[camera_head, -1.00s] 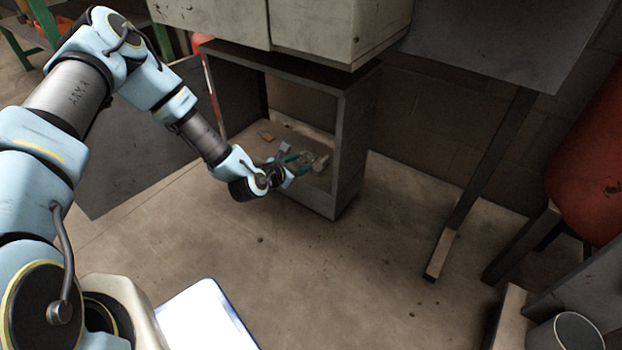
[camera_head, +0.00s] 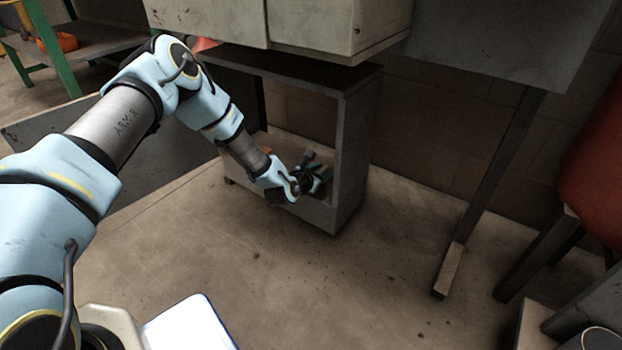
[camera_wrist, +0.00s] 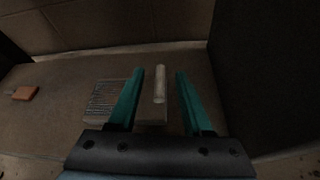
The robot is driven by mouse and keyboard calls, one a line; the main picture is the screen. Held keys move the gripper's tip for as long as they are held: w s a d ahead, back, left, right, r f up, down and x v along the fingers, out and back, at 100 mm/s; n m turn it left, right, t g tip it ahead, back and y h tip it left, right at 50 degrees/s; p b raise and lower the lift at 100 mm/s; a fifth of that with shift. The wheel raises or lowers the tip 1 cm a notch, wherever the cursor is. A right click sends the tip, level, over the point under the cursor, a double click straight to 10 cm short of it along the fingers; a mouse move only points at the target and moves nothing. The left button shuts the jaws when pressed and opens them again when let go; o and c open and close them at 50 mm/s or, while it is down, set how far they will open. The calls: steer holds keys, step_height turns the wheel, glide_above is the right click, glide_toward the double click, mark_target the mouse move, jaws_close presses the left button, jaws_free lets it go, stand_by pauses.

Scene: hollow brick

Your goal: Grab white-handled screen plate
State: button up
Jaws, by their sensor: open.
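The screen plate (camera_wrist: 103,100) lies flat on the cabinet floor in the wrist view, with a ribbed grey face on its left part. Its pale handle (camera_wrist: 160,85) stands up from it. My gripper (camera_wrist: 159,73) is open, with one green finger on each side of the handle. Whether the fingers touch the handle cannot be told. In the head view my gripper (camera_head: 318,174) reaches inside the open cabinet, and my arm and gripper hide the plate there.
The grey cabinet (camera_head: 350,165) has a side wall close to the right of my gripper. A small orange-brown block (camera_wrist: 24,93) lies on the cabinet floor to the left. A red tank (camera_head: 597,185) stands far right. The floor in front is clear.

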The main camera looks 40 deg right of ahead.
steer(key=shift+w+d+f, duration=0.1)
steer(key=shift+w+d, duration=0.05)
steer(key=shift+d, duration=0.25)
jaws_close()
stand_by(1.2)
